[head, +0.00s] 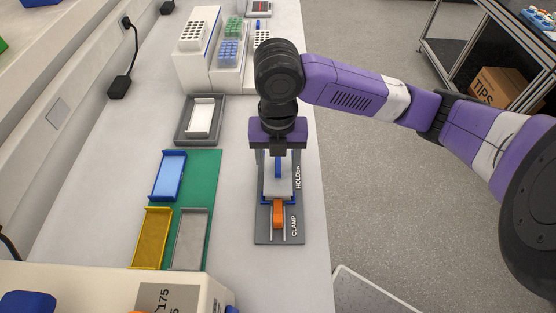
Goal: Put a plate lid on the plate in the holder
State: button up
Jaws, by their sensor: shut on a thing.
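My gripper (279,160) points down over the holder (263,200), its two fingers spread to about the width of a plate. It is shut on a pale, flat piece (270,186) that looks like a plate lid. This piece is at the holder, between the blue corner pieces. The plate under it is hidden, and I cannot tell whether the lid rests on it. An orange clamp (278,214) sits on the near side of the grey base marked HOLDER and CLAMP. A white lid-like piece (201,117) lies in a dark grey tray (181,133) at the back left.
A green mat (208,168) to the left carries blue (168,176), yellow (152,238) and grey (190,239) trays. Tube racks (228,52) stand at the back. A beige device (90,290) fills the near left corner. The bench's right edge is close to the holder.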

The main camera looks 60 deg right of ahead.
jog(key=o, duration=1.4)
jog(key=shift+r+p, duration=2.5)
jog(key=shift+r, duration=0.95)
